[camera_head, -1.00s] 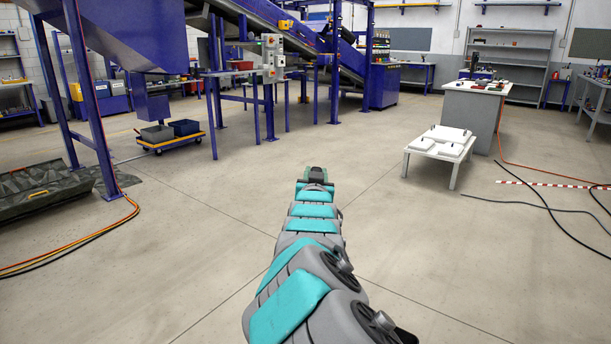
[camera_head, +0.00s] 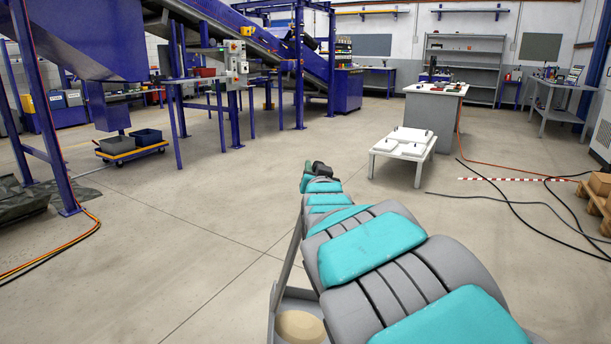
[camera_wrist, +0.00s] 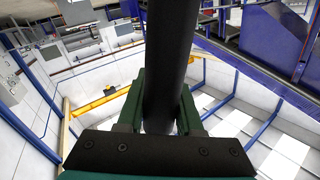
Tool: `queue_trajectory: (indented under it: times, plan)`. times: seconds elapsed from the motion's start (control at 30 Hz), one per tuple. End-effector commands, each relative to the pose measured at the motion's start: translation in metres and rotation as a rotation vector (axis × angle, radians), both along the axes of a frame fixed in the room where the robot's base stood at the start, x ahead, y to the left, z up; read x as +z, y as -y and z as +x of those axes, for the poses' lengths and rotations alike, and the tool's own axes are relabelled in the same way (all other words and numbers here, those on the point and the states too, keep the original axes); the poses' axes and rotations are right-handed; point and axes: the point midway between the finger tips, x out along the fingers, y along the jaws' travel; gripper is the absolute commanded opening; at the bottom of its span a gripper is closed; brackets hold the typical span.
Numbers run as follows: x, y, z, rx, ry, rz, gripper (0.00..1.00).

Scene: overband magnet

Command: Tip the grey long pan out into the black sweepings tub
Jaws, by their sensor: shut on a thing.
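My gripper (camera_wrist: 162,95) is shut on a dark round bar (camera_wrist: 171,45) that stands between its green fingers in the wrist view; it looks like the handle of the grey long pan. In the head view my gripper (camera_head: 311,177) is at the far end of my outstretched arm. The grey long pan (camera_head: 287,262) shows partly at bottom centre, mostly hidden behind my arm. A pale beige round lump (camera_head: 300,326) lies in it. No tub is clearly recognisable as the black sweepings tub; a dark blue-grey bin (camera_head: 147,136) stands on a cart at left.
The yellow-edged cart (camera_head: 133,153) also carries a grey bin (camera_head: 112,146). Blue conveyor legs (camera_head: 180,125) stand nearby. A low white table (camera_head: 402,150) is right of centre. Hoses (camera_head: 520,205) cross the floor at right. A pallet (camera_head: 594,205) is at the right edge. The middle floor is clear.

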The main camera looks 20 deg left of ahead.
Motion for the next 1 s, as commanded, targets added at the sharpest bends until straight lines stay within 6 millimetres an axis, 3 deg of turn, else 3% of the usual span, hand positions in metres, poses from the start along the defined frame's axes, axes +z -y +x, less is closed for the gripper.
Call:
queue_trajectory:
  times: [0.47,1.0]
  plan:
    - [0.004,0.039,0.018,-0.001,-0.034,0.077,0.00]
    - [-0.008,0.080,0.038,0.000,-0.069,0.148,0.00]
